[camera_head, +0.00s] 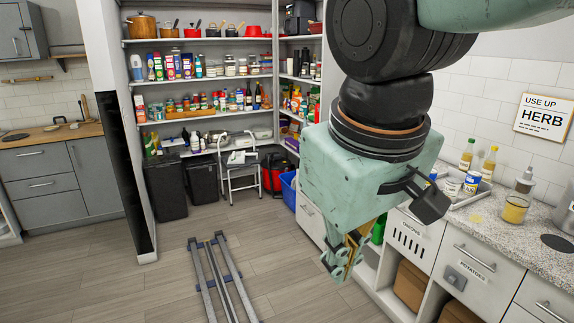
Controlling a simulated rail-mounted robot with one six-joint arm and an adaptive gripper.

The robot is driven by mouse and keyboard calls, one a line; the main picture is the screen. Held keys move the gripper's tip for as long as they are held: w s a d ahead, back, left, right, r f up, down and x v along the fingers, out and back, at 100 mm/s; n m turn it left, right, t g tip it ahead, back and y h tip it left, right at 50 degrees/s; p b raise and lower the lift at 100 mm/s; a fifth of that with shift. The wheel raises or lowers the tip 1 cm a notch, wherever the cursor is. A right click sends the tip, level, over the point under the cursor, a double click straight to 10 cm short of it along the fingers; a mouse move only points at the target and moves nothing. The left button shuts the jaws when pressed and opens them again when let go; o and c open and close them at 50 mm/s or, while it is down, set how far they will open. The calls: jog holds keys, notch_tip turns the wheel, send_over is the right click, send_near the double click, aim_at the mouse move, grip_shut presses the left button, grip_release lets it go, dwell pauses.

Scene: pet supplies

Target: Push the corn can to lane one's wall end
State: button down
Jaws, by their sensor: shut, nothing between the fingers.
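My gripper (337,270) hangs in the middle of the view, pointing down in front of the counter's left end. It is shut and empty, and well apart from the cans. Two small cans stand on the right-hand counter: a pale one (453,186) and a blue, white and yellow one (472,183). They stand in or at a low light tray (486,190). I cannot read their labels, so I cannot tell which is the corn can. My wrist hides the counter's far left end, and no lane markings can be made out.
Bottles (466,155) stand behind the cans. A glass dispenser with yellow contents (516,208) stands to their right on the speckled counter (505,231). Drawers (474,259) and open shelves lie below. Stocked pantry shelves (205,79) and a step stool (238,170) are at the back.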

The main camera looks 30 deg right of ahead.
jog(key=w+d+f+n+g+h+p, duration=0.1)
jog(key=w+d+n+g+h+p, duration=0.15)
jog(key=w+d, duration=0.95)
jog(key=w+d+n+g+h+p, duration=0.15)
jog(key=w+d+h, duration=0.4)
jog(key=d, duration=1.15)
jog(key=w+d+f+n+g+h+p, duration=0.1)
jog(key=w+d+n+g+h+p, duration=0.15)
jog(key=w+d, duration=1.05)
jog(key=w+d+f+n+t+h+p, duration=0.1)
jog(key=w+d+f+n+h, duration=0.1)
jog(key=w+d+f, duration=0.3)
jog(key=w+d+f+n+t+h+p, duration=0.1)
jog(key=w+d+f+n, duration=0.4)
jog(key=d+f, duration=0.5)
jog(key=w+d+f+n+t+h+p, duration=0.1)
jog(key=w+d+f+n+h, duration=0.2)
jog(key=d+f, duration=0.5)
jog(key=shift+w+d+f, duration=0.15)
jog(key=shift+w+d, duration=0.7)
jog(key=shift+w, duration=0.05)
jog(key=shift+d+n, duration=0.1)
jog(key=shift+n, duration=0.15)
jog(key=shift+s+d+b, duration=0.15)
jog(key=shift+d+b, duration=0.15)
jog(key=shift+d, duration=3.15)
jog(key=shift+s+d+b, duration=0.1)
jog(key=shift+d+b, duration=0.15)
jog(key=shift+d, duration=3.2)
